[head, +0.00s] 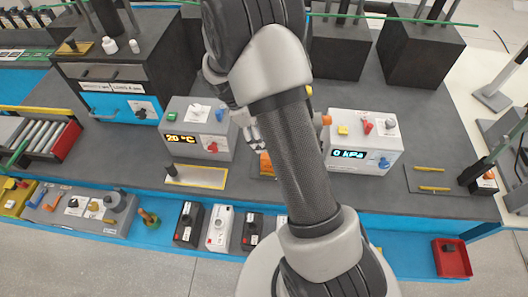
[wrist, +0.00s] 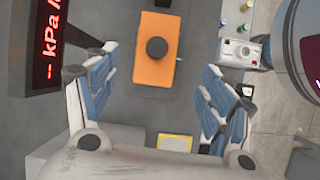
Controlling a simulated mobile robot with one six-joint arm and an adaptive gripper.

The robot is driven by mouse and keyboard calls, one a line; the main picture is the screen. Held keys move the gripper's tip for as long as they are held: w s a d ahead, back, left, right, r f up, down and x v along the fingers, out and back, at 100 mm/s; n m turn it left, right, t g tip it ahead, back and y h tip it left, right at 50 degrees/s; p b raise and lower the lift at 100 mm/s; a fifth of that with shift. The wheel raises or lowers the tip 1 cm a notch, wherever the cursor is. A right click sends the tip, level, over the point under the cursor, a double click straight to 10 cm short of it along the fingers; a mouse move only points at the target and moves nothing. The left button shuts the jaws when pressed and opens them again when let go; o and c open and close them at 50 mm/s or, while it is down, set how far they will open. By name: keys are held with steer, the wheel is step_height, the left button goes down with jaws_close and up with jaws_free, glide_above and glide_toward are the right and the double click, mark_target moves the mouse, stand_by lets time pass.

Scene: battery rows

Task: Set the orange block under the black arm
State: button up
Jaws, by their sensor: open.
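In the wrist view an orange block (wrist: 155,76) with a round black knob on top lies flat on the grey surface, beyond my fingertips. In the head view only a small orange part (head: 266,163) shows beside my arm, which hides the rest. My gripper (wrist: 156,68) is open and empty, its blue-padded fingers spread to either side of the block's line and apart from it. In the head view it is mostly hidden behind my arm (head: 251,134). I cannot tell for sure which thing is the black arm; a dark slanted piece (head: 476,172) stands at the right.
A 20 °C box (head: 199,146) and a 0 kPa box (head: 365,165) flank the block's place. A yellow-edged plate (head: 196,176) lies left. A dark plate with yellow strips (head: 428,180) lies right. Several boxes line the blue front ledge. Grey bench between is fairly clear.

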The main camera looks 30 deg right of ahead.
steer(key=s+a+r+m+t+y, duration=0.1)
steer(key=s+a+r+m+t, duration=0.2)
steer(key=r, duration=0.6)
steer(key=s+a+r+m+t+y, duration=0.15)
steer(key=s+a+r, duration=0.3)
steer(key=r, duration=0.45)
steer(key=s+a+r+m+t+y, duration=0.1)
steer(key=s+a+r+m, duration=0.1)
steer(key=s, duration=0.4)
steer(key=s+a+r+m+t+y, duration=0.1)
steer(key=s+a+r+m+t, duration=0.1)
steer(key=s, duration=0.5)
steer(key=a+r+m, duration=0.1)
steer(key=a, duration=0.1)
steer(key=shift+s+a+r, duration=0.3)
